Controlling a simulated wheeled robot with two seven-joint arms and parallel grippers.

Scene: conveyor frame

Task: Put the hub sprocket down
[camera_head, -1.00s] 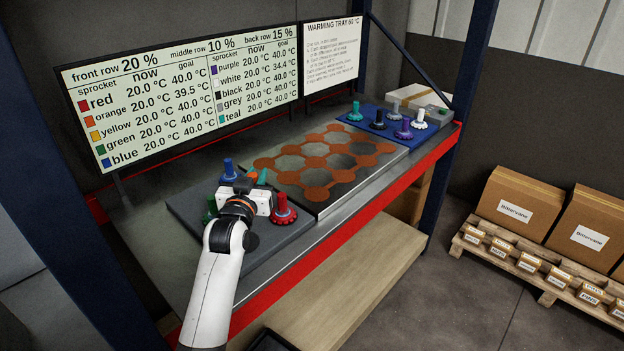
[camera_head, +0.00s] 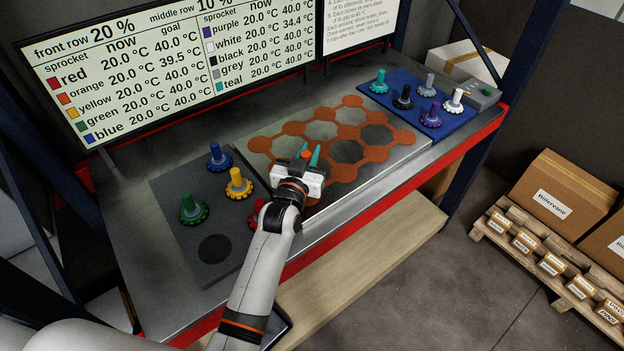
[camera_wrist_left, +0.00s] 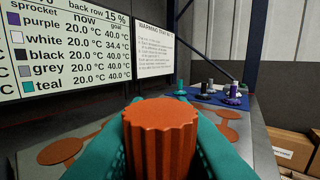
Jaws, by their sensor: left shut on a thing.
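My left gripper (camera_head: 312,158), with teal fingers, is shut on the orange hub sprocket (camera_head: 305,154). It holds the sprocket over the near left part of the warming tray (camera_head: 346,173), a metal plate with an orange ring pattern. In the left wrist view the ribbed orange hub (camera_wrist_left: 160,138) stands upright between the fingers. The sprocket's lower part is hidden, so I cannot tell whether it touches the tray. My right gripper is not in view.
A grey mat (camera_head: 175,215) at left holds blue (camera_head: 217,158), yellow (camera_head: 238,185), green (camera_head: 191,208) and partly hidden red (camera_head: 257,210) sprockets, plus a bare dark circle. A blue mat (camera_head: 447,128) at right holds several sprockets. A display board (camera_head: 180,70) stands behind.

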